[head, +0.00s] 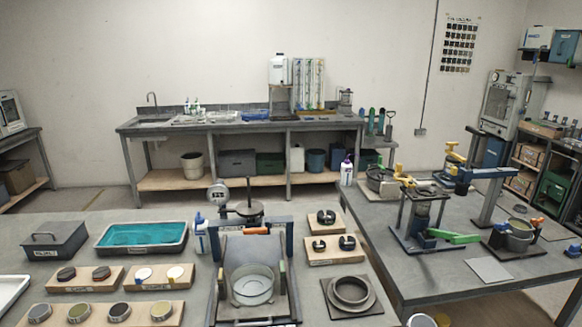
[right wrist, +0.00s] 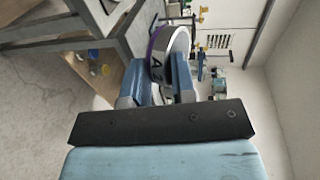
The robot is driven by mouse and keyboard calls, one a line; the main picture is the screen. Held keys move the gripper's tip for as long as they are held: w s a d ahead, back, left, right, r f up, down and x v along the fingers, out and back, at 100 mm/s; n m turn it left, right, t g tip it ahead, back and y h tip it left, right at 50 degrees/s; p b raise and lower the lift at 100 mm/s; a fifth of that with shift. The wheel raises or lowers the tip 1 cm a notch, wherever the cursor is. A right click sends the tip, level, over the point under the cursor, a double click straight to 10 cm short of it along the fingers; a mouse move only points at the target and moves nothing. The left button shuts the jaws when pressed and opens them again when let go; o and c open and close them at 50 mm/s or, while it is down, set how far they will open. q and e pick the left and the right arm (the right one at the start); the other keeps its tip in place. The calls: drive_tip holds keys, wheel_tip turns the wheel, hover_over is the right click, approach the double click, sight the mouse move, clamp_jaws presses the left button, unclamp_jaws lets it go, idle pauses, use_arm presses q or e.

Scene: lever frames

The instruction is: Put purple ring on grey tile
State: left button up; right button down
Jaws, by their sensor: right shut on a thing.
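My right gripper (right wrist: 161,78) shows in the right wrist view, with its blue fingers shut on the purple ring (right wrist: 156,45). The ring stands on edge between the fingertips, with a purple rim and a pale outer band with a dark mark; part of it is hidden by the fingers. It is held in the air, away from the table. A flat grey tile (head: 490,270) lies on the right table in the head view, with nothing on it. Neither of my grippers can be made out in the head view.
The right table (head: 420,280) carries a blue-based stand (head: 425,225) with a green handle behind the tile and a pot (head: 518,236) to its right. On the front table, a round collar (head: 351,292) sits on a dark plate. Bare tabletop surrounds the tile's front.

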drive_tip(key=a+r+p, duration=0.3)
drive_tip(key=r+p, duration=0.2)
drive_tip(key=shift+a+r+m+h, duration=0.3)
drive_tip(key=shift+h, duration=0.1)
